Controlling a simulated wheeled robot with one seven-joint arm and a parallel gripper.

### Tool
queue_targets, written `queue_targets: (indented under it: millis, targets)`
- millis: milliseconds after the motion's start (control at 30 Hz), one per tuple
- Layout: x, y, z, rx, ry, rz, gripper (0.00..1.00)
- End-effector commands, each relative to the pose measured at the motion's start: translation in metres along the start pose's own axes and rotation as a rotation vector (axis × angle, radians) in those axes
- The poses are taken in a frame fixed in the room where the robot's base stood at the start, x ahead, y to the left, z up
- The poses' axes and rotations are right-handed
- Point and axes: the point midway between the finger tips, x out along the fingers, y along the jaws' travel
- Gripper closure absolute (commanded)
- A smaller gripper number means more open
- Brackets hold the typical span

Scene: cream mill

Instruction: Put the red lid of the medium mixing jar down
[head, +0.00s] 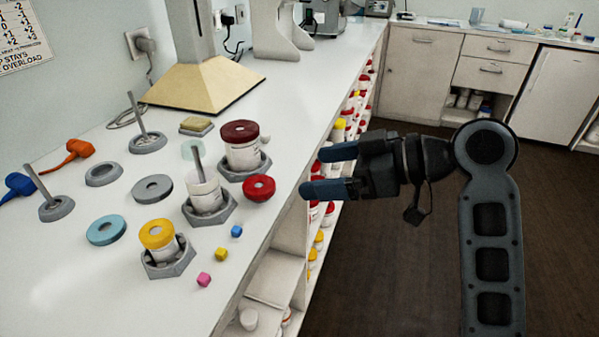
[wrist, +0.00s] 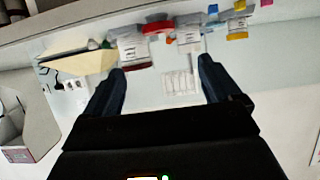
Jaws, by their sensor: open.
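A red lid (head: 258,188) lies on the white counter near its front edge, next to the hexagonal holders. The middle jar (head: 203,190) stands in a holder without a lid, with a grey rod standing up from it. My gripper (head: 312,171) is open and empty, past the counter's edge to the right of the red lid and apart from it. In the wrist view the picture is upside down. The open fingers (wrist: 162,68) have nothing between them, and the red lid (wrist: 157,27) shows beyond them.
A jar with a dark red lid (head: 240,131) stands behind, and one with a yellow lid (head: 157,234) in front. Grey rings, a blue ring (head: 106,230) and rod stands occupy the left. Shelves of jars sit below the counter.

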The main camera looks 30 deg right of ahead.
Motion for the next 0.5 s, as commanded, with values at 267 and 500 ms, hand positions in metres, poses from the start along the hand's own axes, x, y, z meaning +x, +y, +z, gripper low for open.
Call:
queue_targets:
  millis: [267,500]
  targets:
    - [-0.016,0.000,0.000,0.000,0.000,0.000,0.09]
    - [-0.013,-0.002,0.004,0.014,0.000,0.006,0.09]
